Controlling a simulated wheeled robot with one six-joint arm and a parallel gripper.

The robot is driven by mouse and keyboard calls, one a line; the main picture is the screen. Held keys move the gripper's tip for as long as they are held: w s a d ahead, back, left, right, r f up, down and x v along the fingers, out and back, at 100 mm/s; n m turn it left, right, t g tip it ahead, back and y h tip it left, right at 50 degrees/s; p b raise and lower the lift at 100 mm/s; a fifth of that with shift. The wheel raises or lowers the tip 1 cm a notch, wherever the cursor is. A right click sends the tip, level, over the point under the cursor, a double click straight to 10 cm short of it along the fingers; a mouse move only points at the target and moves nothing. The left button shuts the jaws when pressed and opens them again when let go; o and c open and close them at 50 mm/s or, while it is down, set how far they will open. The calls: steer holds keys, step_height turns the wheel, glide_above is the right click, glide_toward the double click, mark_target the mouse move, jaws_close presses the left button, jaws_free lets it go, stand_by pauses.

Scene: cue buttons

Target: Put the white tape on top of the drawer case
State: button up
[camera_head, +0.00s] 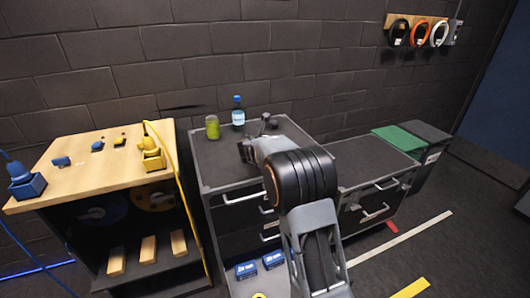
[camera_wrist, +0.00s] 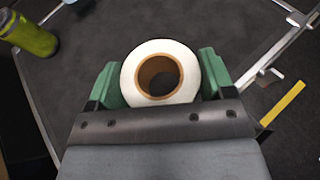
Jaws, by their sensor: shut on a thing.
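The white tape (camera_wrist: 161,73) is a roll with a brown cardboard core. In the wrist view it sits between the green fingers of my gripper (camera_wrist: 161,80), which is shut on it. The drawer case (camera_head: 215,165) is dark, with a flat top and handled drawers in front. Its top also fills much of the wrist view (camera_wrist: 85,45), beneath the tape. I cannot tell whether the tape touches the top. In the head view my arm reaches over the case and hides the tape and fingers.
A green can (camera_head: 212,127) and a blue-capped bottle (camera_head: 238,112) stand at the back of the case top. A wooden-topped bench (camera_head: 90,180) with blue and yellow items stands left. A lower dark cabinet (camera_head: 365,162) stands right.

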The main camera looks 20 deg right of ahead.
steer(key=w+f, duration=0.1)
steer(key=w+d+f, duration=0.1)
steer(key=f, duration=0.1)
steer(key=w+d+f, duration=0.1)
steer(key=f, duration=0.1)
steer(key=shift+w+d+f, duration=0.1)
steer(key=shift+w, duration=0.15)
steer(key=shift+w+d+f+b, duration=0.15)
steer(key=shift+f+b, duration=0.15)
steer(key=shift+f, duration=1.45)
steer(key=shift+f, duration=0.2)
steer(key=o, duration=0.9)
steer(key=shift+r, duration=0.15)
